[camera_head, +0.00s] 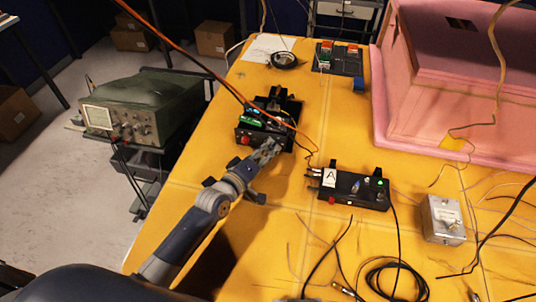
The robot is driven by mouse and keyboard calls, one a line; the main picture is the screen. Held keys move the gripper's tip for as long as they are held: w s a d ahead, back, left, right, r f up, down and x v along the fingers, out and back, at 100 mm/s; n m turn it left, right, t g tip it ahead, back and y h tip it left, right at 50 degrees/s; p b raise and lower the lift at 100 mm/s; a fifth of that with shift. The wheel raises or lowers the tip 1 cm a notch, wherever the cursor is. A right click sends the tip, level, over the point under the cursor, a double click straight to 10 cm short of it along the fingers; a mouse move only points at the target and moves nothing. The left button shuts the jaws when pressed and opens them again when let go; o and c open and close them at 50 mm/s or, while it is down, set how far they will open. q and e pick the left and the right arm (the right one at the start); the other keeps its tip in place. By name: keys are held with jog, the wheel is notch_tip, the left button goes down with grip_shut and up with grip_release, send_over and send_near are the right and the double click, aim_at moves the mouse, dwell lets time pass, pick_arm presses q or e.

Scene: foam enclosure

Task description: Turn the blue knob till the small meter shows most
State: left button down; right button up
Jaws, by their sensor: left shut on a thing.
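A black instrument box (286,107) stands on the yellow table, with a small lit green meter (251,121) and a red button (246,141) on its front left. My left gripper (271,147) reaches in from the lower left and is shut at the box's front right edge. It appears to be on the blue knob, but its fingers hide what they hold. The meter's reading is too small to make out. My right gripper is not in view.
A second black box (345,203) marked "A" stands to the right, with wires between the boxes. A grey metal box (442,220), loose cables and a pink foam enclosure (418,140) lie further right. A green oscilloscope (145,106) stands left of the table (185,205).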

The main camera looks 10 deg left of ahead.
pick_arm(q)
jog(key=shift+a+n+t+h+b, duration=0.1)
jog(key=shift+n+t+h+b, duration=0.2)
jog(key=shift+n+b, duration=0.5)
jog(key=c, duration=1.4)
grip_release()
jog(key=shift+w, duration=0.1)
jog(key=shift+c, duration=0.2)
jog(key=shift+f, duration=0.1)
